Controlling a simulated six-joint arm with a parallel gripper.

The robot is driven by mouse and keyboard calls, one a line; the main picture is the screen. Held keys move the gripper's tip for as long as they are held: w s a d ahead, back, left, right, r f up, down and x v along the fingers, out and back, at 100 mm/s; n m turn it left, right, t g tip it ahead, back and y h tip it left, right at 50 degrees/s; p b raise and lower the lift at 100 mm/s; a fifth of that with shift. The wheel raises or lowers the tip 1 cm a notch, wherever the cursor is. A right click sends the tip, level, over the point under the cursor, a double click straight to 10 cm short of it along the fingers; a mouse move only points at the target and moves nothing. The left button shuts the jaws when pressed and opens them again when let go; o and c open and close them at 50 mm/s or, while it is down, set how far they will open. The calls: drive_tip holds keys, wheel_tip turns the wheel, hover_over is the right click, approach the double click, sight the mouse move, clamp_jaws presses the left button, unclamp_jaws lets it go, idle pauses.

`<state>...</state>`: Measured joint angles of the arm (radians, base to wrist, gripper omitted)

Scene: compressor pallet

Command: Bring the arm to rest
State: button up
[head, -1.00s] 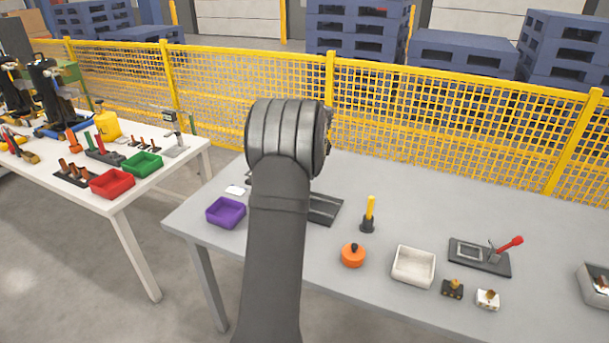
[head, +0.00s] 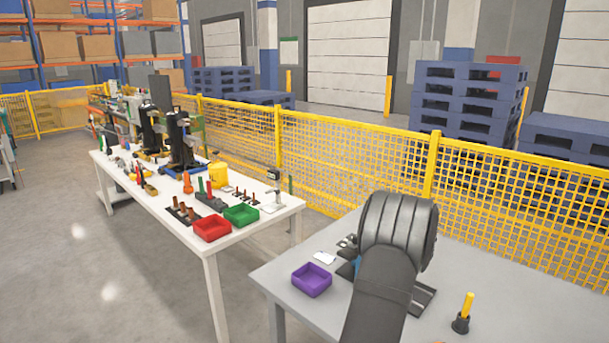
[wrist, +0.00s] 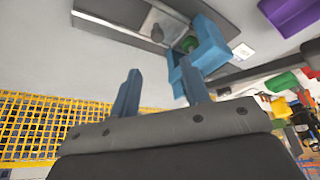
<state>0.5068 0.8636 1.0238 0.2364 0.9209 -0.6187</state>
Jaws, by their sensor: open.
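My gripper (wrist: 157,67) shows in the wrist view with its two blue-grey fingers apart and nothing seen between them. In the head view my own arm hides it. A light blue block-shaped part (wrist: 212,46) is just beyond the right finger in the wrist view; I cannot tell whether they touch. The grey table (head: 510,285) lies under my arm in the head view. A dark flat fixture (wrist: 115,18) with a pale recess is on the table beyond the fingers.
A purple bin (head: 312,280) and a white card (head: 324,258) lie left of my arm. A yellow-topped peg (head: 466,310) stands at the right. A white table (head: 255,228) holds a red bin (head: 211,229) and a green bin (head: 241,215). A yellow mesh fence (head: 350,170) runs behind.

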drive_tip(key=x, duration=1.1)
drive_tip(key=shift+w+d+f, duration=0.1)
drive_tip(key=shift+f, duration=0.1)
drive_tip(key=shift+d, duration=0.1)
drive_tip(key=shift+r, duration=0.1)
drive_tip(key=o, duration=0.8)
drive_tip(key=shift+c, duration=0.2)
drive_tip(key=o, duration=0.3)
drive_tip(key=shift+r, duration=0.25)
drive_tip(key=shift+o, duration=1.1)
drive_tip(key=s+a+r+n, duration=0.1)
drive_tip(key=r+n, duration=0.1)
drive_tip(key=r, duration=0.5)
drive_tip(key=s+a+r+n, duration=0.2)
drive_tip(key=r, duration=0.5)
drive_tip(key=shift+a+n, duration=0.2)
drive_tip(key=shift+n, duration=0.2)
drive_tip(key=s+a+r+n+h, duration=0.1)
drive_tip(key=s+a+r+n, duration=0.15)
drive_tip(key=r, duration=0.35)
drive_tip(key=s+a+r+n, duration=0.1)
drive_tip(key=s+r+n, duration=0.15)
drive_tip(key=r, duration=0.35)
drive_tip(key=x, duration=0.9)
drive_tip(key=shift+f, duration=0.25)
drive_tip(key=shift+s+a+r, duration=0.1)
